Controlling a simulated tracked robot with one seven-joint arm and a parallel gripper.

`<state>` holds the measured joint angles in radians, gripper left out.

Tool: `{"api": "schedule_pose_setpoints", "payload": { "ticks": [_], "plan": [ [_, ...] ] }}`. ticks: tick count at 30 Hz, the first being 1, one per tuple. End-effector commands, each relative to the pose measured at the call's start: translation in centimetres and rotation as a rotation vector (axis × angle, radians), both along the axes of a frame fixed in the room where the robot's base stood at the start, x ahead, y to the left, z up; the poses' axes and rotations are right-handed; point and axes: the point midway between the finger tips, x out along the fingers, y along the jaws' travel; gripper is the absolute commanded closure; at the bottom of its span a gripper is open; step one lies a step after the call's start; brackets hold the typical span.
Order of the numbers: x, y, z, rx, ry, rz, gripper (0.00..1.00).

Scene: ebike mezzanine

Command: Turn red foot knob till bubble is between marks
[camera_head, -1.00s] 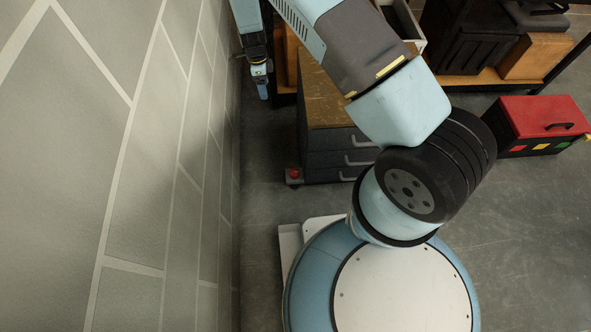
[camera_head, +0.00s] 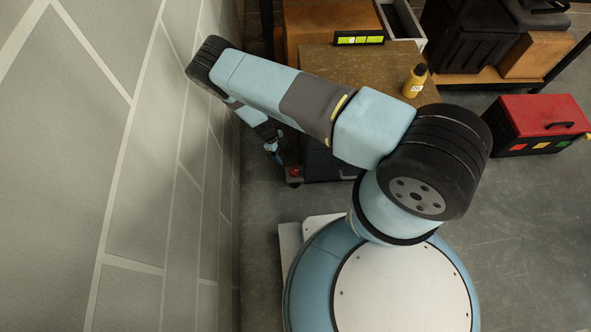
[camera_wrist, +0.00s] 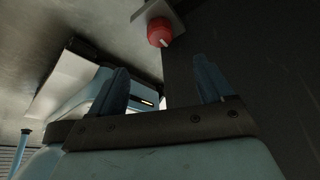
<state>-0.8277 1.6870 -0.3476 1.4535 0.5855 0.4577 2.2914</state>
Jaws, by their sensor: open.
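The red foot knob (camera_head: 294,172) is at the near left foot of the workbench cabinet. In the wrist view the red knob (camera_wrist: 160,32) has a pale mark and sits under a light bracket, beyond and between my two fingers. My gripper (camera_head: 278,158) is low beside the cabinet, just above and left of the knob. In the wrist view my gripper (camera_wrist: 165,85) is open and empty, apart from the knob. The spirit level (camera_head: 359,38) lies at the back of the bench top with a yellow-green vial. The bubble looks left of the vial's middle, but it is small.
The bench top (camera_head: 400,60) holds a yellow bottle (camera_head: 415,80). A block wall (camera_head: 170,150) runs close along the left of my arm. A red-lidded toolbox (camera_head: 540,125) stands on the floor at right. Floor between my base and the cabinet is clear.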

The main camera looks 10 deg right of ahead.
Motion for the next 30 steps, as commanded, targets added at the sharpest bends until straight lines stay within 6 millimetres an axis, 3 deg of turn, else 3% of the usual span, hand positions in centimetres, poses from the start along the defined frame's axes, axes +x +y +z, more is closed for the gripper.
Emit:
{"api": "schedule_pose_setpoints", "payload": {
  "ticks": [5, 24, 30],
  "plan": [
    [-0.4, -0.6, -1.4, -0.004, 0.001, -0.004, 0.20],
    [-2.3, -4.0, -10.6, -0.003, 0.001, -0.001, 0.20],
    [-2.5, -4.5, -12.3, -0.002, 0.000, -0.002, 0.20]
  ]
}}
